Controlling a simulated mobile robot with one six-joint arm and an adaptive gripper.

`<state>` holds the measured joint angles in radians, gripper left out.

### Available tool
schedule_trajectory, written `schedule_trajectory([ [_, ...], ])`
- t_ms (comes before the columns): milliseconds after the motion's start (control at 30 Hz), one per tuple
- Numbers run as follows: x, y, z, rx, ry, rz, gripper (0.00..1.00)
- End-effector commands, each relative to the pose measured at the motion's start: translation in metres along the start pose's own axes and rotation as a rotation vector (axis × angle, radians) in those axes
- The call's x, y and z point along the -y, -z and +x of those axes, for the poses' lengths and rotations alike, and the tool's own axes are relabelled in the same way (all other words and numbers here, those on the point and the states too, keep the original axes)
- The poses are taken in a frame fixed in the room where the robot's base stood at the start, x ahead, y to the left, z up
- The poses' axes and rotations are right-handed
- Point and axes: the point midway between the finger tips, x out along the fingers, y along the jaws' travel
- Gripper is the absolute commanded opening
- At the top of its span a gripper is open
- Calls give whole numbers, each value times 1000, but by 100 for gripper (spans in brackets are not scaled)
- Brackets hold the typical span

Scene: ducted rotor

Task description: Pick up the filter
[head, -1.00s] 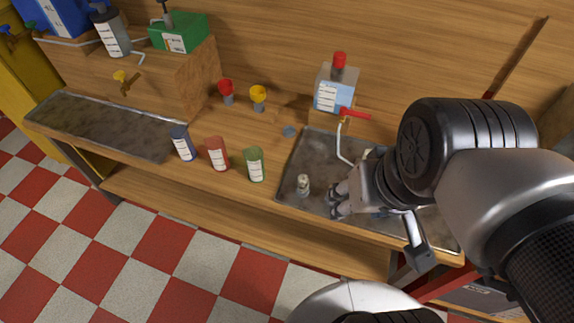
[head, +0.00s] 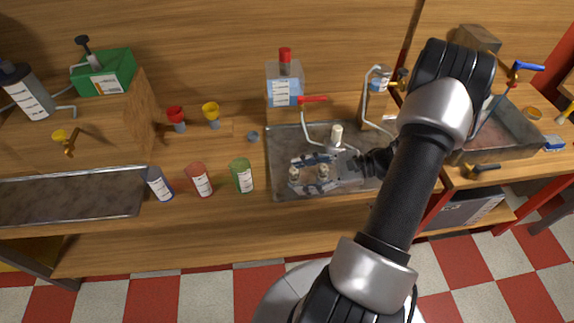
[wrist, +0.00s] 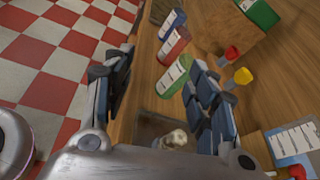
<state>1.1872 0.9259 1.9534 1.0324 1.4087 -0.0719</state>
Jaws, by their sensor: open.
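A cream cylinder (head: 337,133) stands behind the gripper on the tray. I cannot tell for sure which of these is the filter. In the wrist view a pale rounded piece (wrist: 173,140) lies between the open fingers (wrist: 165,80), partly hidden by the gripper body. I see no contact with the fingers.
Blue (head: 159,184), red (head: 199,180) and green (head: 242,175) labelled cans stand left of the tray. A deeper basin (head: 500,135) lies right.

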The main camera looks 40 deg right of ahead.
Motion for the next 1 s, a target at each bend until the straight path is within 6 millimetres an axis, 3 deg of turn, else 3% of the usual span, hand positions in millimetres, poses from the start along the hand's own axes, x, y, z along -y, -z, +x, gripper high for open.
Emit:
schedule_trajectory([
  [33, -4, 28, -12, 33, 102, 79, 52],
  [200, -15, 97, -46, 119, 409, 258, 52],
  [400, -33, 143, -68, 172, 622, 365, 52],
  [567, -32, 152, -66, 185, 670, 388, 52],
  [1000, 24, 148, 5, 185, 664, 386, 52],
])
